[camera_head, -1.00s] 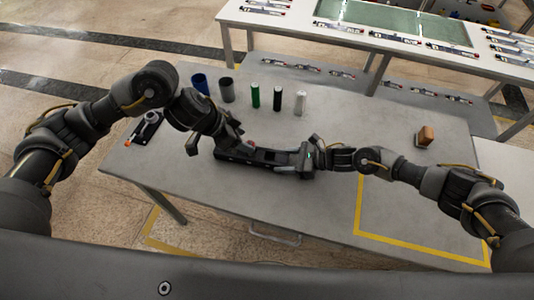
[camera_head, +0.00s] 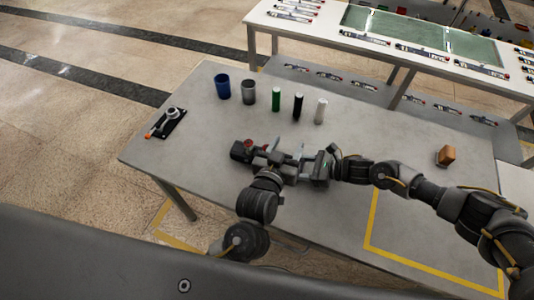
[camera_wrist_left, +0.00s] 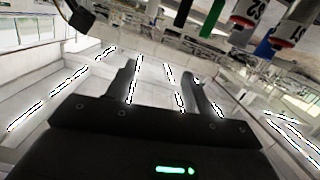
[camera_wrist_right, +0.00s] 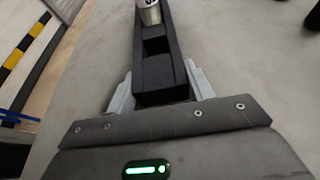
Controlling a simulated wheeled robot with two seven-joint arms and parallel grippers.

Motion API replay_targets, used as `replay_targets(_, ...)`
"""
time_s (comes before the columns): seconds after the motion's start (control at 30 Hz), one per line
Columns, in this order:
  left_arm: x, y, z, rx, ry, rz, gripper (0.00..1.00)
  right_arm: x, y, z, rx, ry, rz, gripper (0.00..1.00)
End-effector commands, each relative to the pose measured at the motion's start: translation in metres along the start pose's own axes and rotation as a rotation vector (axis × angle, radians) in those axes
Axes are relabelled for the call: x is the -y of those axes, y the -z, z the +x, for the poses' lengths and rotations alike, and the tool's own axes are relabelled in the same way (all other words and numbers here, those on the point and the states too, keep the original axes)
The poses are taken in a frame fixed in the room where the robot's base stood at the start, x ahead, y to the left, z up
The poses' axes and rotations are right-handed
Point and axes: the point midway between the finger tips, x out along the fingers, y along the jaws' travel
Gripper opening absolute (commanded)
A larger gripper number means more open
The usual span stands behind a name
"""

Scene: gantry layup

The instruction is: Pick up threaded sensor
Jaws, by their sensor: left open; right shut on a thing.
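My right gripper (camera_head: 312,168) is shut on a dark slotted bar (camera_head: 241,151) above the grey table. In the right wrist view, its fingers (camera_wrist_right: 160,92) clasp the bar (camera_wrist_right: 156,62), and a silver cylindrical piece (camera_wrist_right: 149,12) shows at the bar's far end. A small red part (camera_head: 249,143) shows near the bar's left end. I cannot tell for sure which piece is the threaded sensor. My left gripper (camera_head: 285,148) is open beside the bar and hides part of it. In the left wrist view, its fingers (camera_wrist_left: 158,88) are apart with nothing between them.
A blue cup (camera_head: 222,86), a grey cup (camera_head: 249,92) and green (camera_head: 276,99), black (camera_head: 298,106) and white (camera_head: 320,111) cylinders stand behind. A black fixture (camera_head: 170,122) with an orange tip lies left. A brown block (camera_head: 446,155) stands right. The table's front right (camera_head: 430,225) is clear.

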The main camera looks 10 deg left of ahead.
Motion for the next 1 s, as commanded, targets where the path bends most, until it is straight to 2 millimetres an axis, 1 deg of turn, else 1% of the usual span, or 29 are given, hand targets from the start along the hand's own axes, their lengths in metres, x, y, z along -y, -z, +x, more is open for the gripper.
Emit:
replay_targets(0.03, 0.012, -0.017, -0.009, 0.048, 0.067, -0.002, 0.52, 0.0, 0.0, 0.0, -0.001, -0.001, 0.0, 0.29)
replay_targets(0.1, 0.027, -0.035, -0.021, 0.106, 0.145, 0.008, 0.52, 0.0, 0.0, 0.0, 0.0, -0.001, 0.0, 0.29)
replay_targets(0.2, 0.042, -0.055, -0.035, 0.172, 0.22, 0.022, 0.52, 0.0, 0.0, 0.0, 0.0, -0.001, 0.0, 0.29)
replay_targets(0.3, 0.049, -0.066, -0.043, 0.21, 0.26, 0.031, 0.52, 0.0, 0.0, 0.0, 0.0, -0.001, 0.0, 0.29)
replay_targets(0.43, 0.053, -0.071, -0.047, 0.226, 0.276, 0.036, 0.52, 0.0, 0.0, 0.0, 0.0, -0.001, 0.0, 0.29)
replay_targets(0.57, 0.055, -0.072, -0.037, 0.223, 0.276, 0.039, 0.52, 0.0, 0.0, 0.0, 0.0, -0.001, 0.0, 0.29)
replay_targets(0.7, 0.062, -0.076, -0.014, 0.221, 0.275, 0.041, 0.52, 0.0, 0.0, 0.0, 0.001, -0.001, 0.0, 0.29)
replay_targets(0.83, 0.068, -0.081, 0.005, 0.222, 0.275, 0.04, 0.52, 0.0, 0.0, 0.0, 0.001, 0.0, 0.0, 0.29)
replay_targets(0.9, 0.069, -0.083, 0.012, 0.222, 0.274, 0.039, 0.52, 0.0, 0.0, 0.0, 0.0, 0.0, 0.0, 0.29)
replay_targets(1.0, 0.071, -0.084, 0.017, 0.222, 0.274, 0.036, 0.52, 0.0, 0.0, 0.0, 0.0, 0.0, 0.0, 0.29)
